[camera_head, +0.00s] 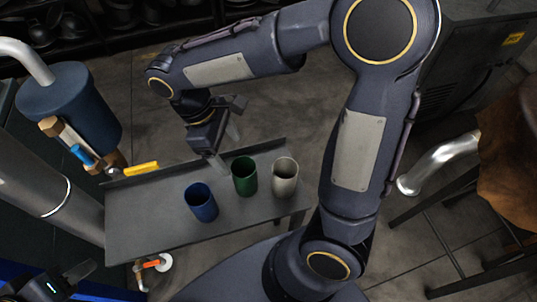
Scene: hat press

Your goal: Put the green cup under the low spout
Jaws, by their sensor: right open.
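The green cup (244,176) stands upright on a grey metal table, between a blue cup (201,202) on its left and a pale grey cup (285,177) on its right. My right gripper (225,148) is open and empty, just behind and left of the green cup in the picture, apart from it. My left gripper (75,283) is at the bottom left corner, partly cut off, away from the cups; its finger opening is unclear. I cannot tell which part is the low spout.
The grey table (150,225) has a raised back edge and bare room left of the blue cup. A yellow piece (141,168) is at its back left. A white and orange fitting (152,263) shows below its front edge. A metal pipe (440,160) is at the right.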

